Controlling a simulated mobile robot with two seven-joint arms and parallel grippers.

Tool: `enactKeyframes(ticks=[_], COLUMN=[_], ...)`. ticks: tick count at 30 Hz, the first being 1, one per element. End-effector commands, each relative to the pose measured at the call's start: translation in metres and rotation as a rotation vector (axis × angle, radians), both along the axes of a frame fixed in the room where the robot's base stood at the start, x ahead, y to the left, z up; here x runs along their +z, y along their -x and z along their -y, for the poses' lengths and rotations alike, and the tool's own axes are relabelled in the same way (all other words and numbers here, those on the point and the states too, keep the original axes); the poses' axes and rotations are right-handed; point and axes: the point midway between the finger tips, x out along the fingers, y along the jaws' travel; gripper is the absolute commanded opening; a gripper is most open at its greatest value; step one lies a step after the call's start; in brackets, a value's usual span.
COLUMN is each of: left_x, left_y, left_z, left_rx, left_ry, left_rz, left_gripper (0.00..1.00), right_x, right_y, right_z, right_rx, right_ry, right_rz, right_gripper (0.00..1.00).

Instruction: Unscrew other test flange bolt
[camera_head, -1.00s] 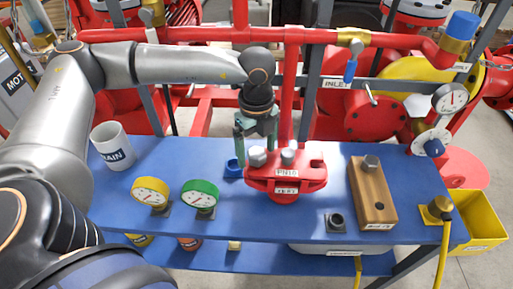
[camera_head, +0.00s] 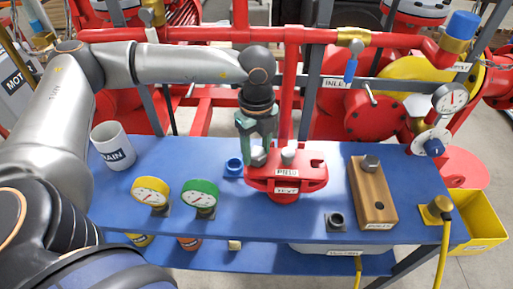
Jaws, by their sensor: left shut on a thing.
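The red test flange (camera_head: 288,180) stands on the blue table, with two labels on its front. One grey bolt (camera_head: 289,155) stands in its top near the middle. A second grey bolt (camera_head: 259,156) is at its left side. My left gripper (camera_head: 257,152) points down over the flange's left side and is shut on this left bolt. The fingers partly cover the bolt, so I cannot tell how far it is screwed in. Another bolt (camera_head: 370,163) stands in a wooden block (camera_head: 378,205) to the right. My right gripper is not in view.
A blue ring-shaped part (camera_head: 234,167) lies just left of the flange. A yellow gauge (camera_head: 150,193), a green gauge (camera_head: 200,196) and a white mug (camera_head: 113,145) stand further left. Red pipes (camera_head: 200,36) run behind the table. A yellow bin (camera_head: 483,222) is at the right.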

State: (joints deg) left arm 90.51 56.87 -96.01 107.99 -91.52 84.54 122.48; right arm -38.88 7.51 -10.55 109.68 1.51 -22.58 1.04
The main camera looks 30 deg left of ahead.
Motion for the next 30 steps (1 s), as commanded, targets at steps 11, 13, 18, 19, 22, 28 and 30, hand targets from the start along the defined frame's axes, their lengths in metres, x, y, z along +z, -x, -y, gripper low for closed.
enactKeyframes(ticks=[11,13,18,19,22,28,30], left_x=[0.000,0.000,-0.002,-0.003,-0.003,-0.003,-0.002], left_y=[0.000,0.000,0.000,0.000,0.000,0.000,0.000], left_z=[0.000,0.000,0.000,0.000,0.000,0.000,0.000], left_rx=[0.000,0.000,0.085,0.123,0.261,0.535,0.630], left_ry=[0.000,0.000,0.000,0.001,0.001,0.001,0.001], left_rz=[0.000,0.000,-0.001,-0.001,0.000,-0.001,-0.001], left_gripper=[0.03,0.00,0.00,0.00,0.00,0.00,0.00], right_x=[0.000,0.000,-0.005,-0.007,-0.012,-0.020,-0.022], right_y=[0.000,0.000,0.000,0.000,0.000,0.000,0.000], right_z=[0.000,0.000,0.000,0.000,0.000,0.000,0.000], right_rx=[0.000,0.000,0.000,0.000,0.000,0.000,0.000], right_ry=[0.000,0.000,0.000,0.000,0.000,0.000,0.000], right_rz=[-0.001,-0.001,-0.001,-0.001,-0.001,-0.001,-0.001], right_gripper=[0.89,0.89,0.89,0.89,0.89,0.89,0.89])
